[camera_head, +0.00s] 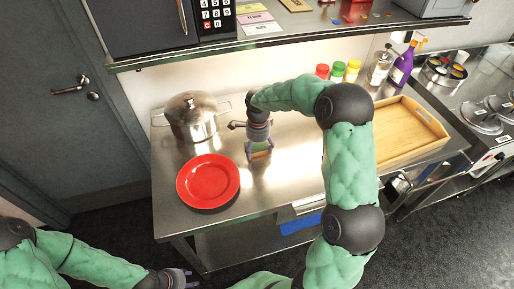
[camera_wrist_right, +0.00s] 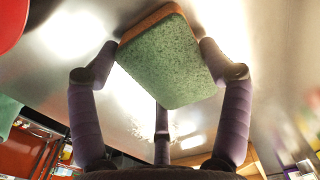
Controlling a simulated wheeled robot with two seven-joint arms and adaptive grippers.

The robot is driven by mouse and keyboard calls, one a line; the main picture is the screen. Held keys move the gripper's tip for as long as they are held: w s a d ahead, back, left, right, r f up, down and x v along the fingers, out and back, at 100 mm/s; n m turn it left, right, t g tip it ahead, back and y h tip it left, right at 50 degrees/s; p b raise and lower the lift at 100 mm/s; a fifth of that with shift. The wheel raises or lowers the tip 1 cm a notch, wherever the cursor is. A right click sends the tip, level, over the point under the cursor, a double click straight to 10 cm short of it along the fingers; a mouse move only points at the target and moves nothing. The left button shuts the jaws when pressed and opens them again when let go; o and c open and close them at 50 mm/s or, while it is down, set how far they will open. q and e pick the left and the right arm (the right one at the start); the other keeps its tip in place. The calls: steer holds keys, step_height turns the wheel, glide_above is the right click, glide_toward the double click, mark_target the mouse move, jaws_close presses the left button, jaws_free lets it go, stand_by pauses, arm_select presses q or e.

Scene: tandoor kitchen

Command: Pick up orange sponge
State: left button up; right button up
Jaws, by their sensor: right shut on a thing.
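The orange sponge (camera_wrist_right: 165,62) has a green scouring face and an orange edge. In the right wrist view it sits between the fingers of my right gripper, tilted, with the green face toward the camera. In the head view the sponge (camera_head: 260,154) shows small below my right gripper (camera_head: 258,147), above the steel table between the red plate and the wooden tray. My right gripper is shut on it. My left gripper (camera_head: 190,279) is at the bottom edge, away from the table; its finger opening is too small to judge.
A red plate (camera_head: 208,182) and a lidded steel pot (camera_head: 192,117) stand left of my right gripper. A wooden tray (camera_head: 428,115) lies at the right, behind my arm. Jars and bottles line the back. A shelf (camera_head: 300,35) overhangs the rear. The table's front middle is clear.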

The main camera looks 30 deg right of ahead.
steer(key=shift+r, duration=0.1)
steer(key=shift+r+p, duration=0.3)
steer(key=shift+r, duration=0.35)
steer(key=s+d+r, duration=0.1)
steer(key=r, duration=0.1)
steer(key=s+d+r+p, duration=0.1)
steer(key=s+r, duration=0.1)
steer(key=r, duration=0.1)
steer(key=s+r+p, duration=0.1)
steer(key=r, duration=0.2)
steer(key=shift+s+d, duration=0.2)
steer(key=shift+d, duration=0.2)
steer(key=s+d+r, duration=0.1)
steer(key=s, duration=0.1)
steer(key=s+d+r, duration=0.1)
steer(key=s+d, duration=0.1)
steer(key=s, duration=0.1)
steer(key=s+d+r+p, duration=0.1)
steer(key=s, duration=0.1)
steer(key=shift+s+d+r, duration=0.25)
steer(key=shift+s+d, duration=0.05)
